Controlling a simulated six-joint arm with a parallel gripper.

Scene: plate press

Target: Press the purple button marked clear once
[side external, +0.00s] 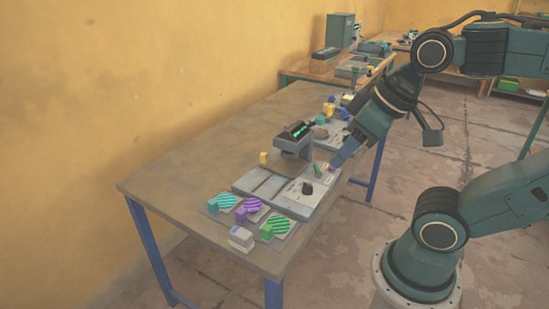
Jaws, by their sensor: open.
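A grey press (293,139) with a small lit green display stands on the table. A grey base plate (270,188) with a dark knob (307,188) lies in front of it. My gripper (337,161) points down and left just right of the press, close over the right end of this unit; it is open and seems empty. A small purplish spot (331,168) shows by the fingertips, beside a green piece (317,169). It may be the purple button, but no marking is readable, and I cannot tell whether the gripper touches it.
Striped cyan (226,200), purple (251,206) and green (281,226) discs with matching blocks lie at the table's near end. A white block (241,239) is at the near edge. A yellow piece (263,158) stands left of the press. The table's left part is clear.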

